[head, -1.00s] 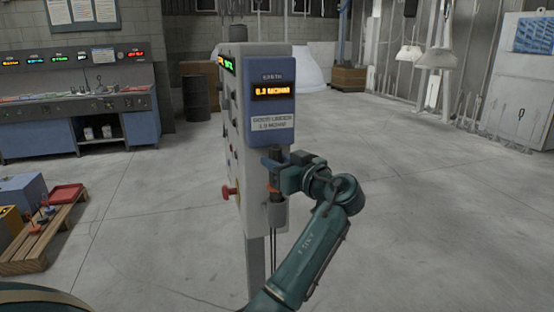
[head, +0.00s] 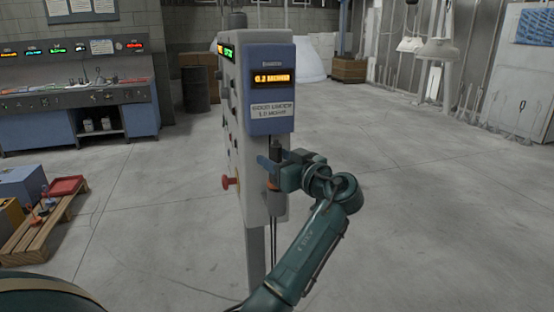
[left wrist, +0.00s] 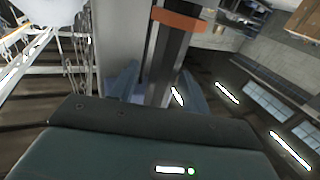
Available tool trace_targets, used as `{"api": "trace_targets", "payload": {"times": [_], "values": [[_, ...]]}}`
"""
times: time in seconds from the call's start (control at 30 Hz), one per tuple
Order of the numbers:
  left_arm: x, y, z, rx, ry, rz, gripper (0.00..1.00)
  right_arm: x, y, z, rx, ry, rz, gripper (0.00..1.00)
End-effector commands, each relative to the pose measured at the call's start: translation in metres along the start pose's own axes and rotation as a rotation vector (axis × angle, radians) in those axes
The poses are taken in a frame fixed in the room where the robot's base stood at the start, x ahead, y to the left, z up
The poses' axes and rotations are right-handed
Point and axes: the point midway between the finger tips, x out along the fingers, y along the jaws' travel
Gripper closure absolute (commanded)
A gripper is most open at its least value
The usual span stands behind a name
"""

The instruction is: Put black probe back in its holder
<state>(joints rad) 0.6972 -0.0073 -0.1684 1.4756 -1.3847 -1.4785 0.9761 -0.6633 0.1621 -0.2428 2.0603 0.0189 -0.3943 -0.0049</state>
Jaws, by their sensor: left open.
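The black probe (head: 277,148) stands upright against the front of the grey panel post, under its blue display face. Its orange band (head: 272,186) shows just below my gripper, and its lower end meets the grey holder (head: 278,205). How deep it sits in the holder is hard to tell. My left gripper (head: 270,167) is at the probe from the right side, its blue fingers open. In the left wrist view the dark probe (left wrist: 166,55) with its orange band (left wrist: 179,19) runs between the two spread fingers (left wrist: 158,92). My right gripper is not in view.
The grey panel post (head: 238,140) carries a red knob (head: 229,183) on its left side. A wooden pallet (head: 45,225) with a red tray (head: 66,186) lies at left. A blue control desk (head: 40,125) stands behind. The floor at right is clear.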

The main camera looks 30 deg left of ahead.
Motion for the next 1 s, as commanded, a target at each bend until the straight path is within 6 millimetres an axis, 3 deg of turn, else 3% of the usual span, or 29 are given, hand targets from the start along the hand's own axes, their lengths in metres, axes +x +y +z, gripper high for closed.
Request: {"api": "trace_targets", "payload": {"times": [0.17, 0.2, 0.33, 0.5, 0.7, 1.0], "values": [[-0.001, 0.0, 0.0, 0.004, 0.0, 0.001, 0.53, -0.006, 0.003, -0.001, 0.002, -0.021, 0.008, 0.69], [-0.011, 0.001, 0.006, 0.0, -0.001, 0.004, 0.53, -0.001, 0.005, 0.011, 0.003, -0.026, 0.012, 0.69], [-0.041, 0.0, 0.007, -0.005, -0.002, 0.005, 0.53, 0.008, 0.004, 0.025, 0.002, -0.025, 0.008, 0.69], [-0.081, 0.0, 0.002, -0.002, -0.002, 0.004, 0.53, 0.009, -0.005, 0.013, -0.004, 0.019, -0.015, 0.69], [-0.116, -0.001, 0.0, 0.0, -0.001, 0.001, 0.53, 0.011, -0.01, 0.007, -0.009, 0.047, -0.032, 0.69], [-0.132, -0.001, -0.002, 0.0, 0.001, -0.001, 0.53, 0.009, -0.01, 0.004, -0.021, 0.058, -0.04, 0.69]]}}
